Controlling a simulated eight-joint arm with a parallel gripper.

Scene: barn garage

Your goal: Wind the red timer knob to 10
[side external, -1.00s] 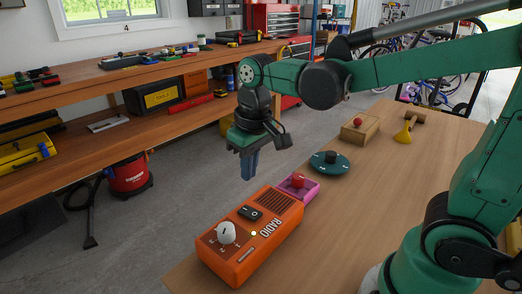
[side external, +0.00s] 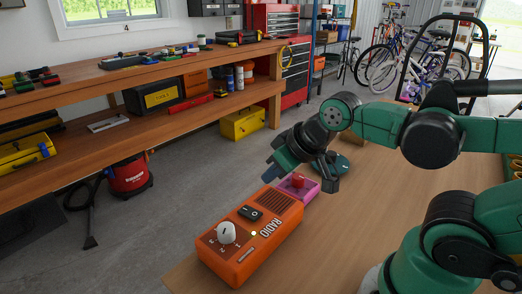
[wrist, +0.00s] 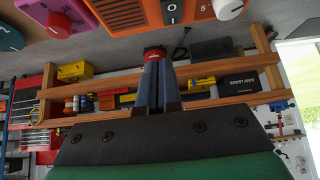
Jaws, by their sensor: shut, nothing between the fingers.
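The red timer knob (side external: 297,181) sits on a small pink box (side external: 311,190) on the table, just behind the orange radio. In the wrist view the red knob (wrist: 59,25) and pink box (wrist: 88,17) show at the upper left. My gripper (side external: 270,173) is tilted, with its blue fingers pointing down and left in the side view. It is above and to the left of the red knob in that view, apart from it. In the wrist view the fingers (wrist: 155,56) are together and empty.
The orange radio (side external: 262,252) has a white knob (side external: 227,233) and a black switch (side external: 250,213). A teal round dial (side external: 343,166) is partly hidden behind my gripper. A wooden workbench (side external: 200,57) stands across the floor.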

